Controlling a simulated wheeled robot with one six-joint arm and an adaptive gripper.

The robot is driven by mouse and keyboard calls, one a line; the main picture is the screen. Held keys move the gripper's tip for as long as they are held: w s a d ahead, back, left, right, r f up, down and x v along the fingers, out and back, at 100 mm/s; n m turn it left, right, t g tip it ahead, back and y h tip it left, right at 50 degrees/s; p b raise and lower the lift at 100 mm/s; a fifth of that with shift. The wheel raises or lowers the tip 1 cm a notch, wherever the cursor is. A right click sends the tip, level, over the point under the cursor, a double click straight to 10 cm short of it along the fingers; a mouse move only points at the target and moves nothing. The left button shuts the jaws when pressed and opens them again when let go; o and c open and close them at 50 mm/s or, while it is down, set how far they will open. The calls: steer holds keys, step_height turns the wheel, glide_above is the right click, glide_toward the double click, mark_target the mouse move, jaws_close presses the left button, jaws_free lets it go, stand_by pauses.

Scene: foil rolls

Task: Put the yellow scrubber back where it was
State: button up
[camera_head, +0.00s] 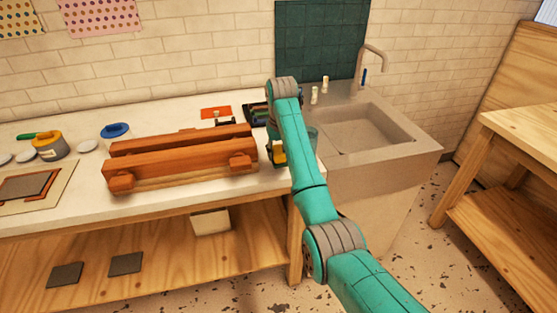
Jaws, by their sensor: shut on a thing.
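The yellow scrubber (281,153) shows as a small yellow patch at the right end of the counter, partly hidden by dark parts around it. My gripper (276,157) is there, low over the counter to the right of the orange-brown wooden rack, and is shut on the yellow scrubber. My teal arm covers much of this spot. I cannot tell whether the scrubber touches the counter.
The wooden rack (180,160) lies close left of my gripper. A dark device (257,114) and an orange-red card (216,112) are behind it. A sink (372,128) is at right. A blue-lidded container (115,131) and a yellow-grey pot (49,146) stand at left.

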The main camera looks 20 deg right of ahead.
mark_target(278, 160)
steer(key=shift+f, duration=1.55)
steer(key=shift+f, duration=0.15)
steer(key=o, duration=1.2)
